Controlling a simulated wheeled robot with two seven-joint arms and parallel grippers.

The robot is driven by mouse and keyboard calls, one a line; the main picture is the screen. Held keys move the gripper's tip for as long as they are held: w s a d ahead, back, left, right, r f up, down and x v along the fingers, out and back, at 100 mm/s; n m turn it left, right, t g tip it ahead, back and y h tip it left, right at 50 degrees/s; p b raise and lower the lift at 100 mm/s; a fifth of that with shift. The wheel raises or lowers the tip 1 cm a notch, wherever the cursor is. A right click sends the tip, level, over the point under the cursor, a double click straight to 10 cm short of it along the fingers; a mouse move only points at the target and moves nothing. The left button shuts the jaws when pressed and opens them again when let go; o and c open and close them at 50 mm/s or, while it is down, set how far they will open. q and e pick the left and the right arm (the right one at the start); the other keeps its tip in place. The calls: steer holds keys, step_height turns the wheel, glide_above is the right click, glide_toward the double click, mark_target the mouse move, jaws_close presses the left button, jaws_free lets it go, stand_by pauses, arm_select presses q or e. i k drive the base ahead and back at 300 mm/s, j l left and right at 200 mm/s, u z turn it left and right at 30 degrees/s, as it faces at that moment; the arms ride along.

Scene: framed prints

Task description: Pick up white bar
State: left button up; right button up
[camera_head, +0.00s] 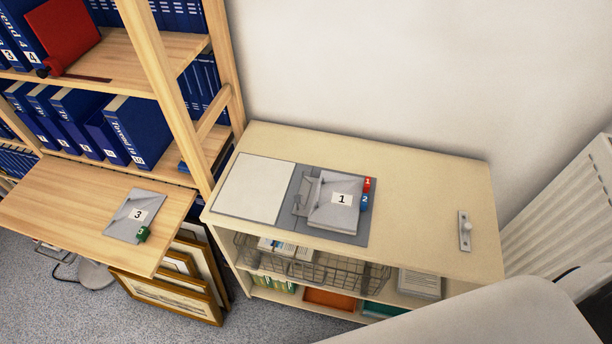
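A narrow pale grey-white bar (464,231) with a round knob lies on the right part of the cream cabinet top (425,190). It is the only bar-like loose thing I see there, and nothing touches it. Neither of my grippers shows in the head view. A large smooth white shape fills the bottom right corner in front of the cabinet; I cannot tell for certain which part it is.
A grey mat (300,232) bears a white sheet (254,188) and a grey packet marked 1 (332,215). A packet marked 3 (128,222) lies on the wooden shelf board (60,195). Framed prints (165,300) lean below. A radiator (570,215) stands right. Cabinet top around the bar is clear.

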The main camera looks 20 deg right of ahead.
mark_target(465, 227)
steer(key=z, duration=1.9)
steer(key=k+u, duration=0.15)
steer(key=u, duration=1.2)
steer(key=z, duration=1.35)
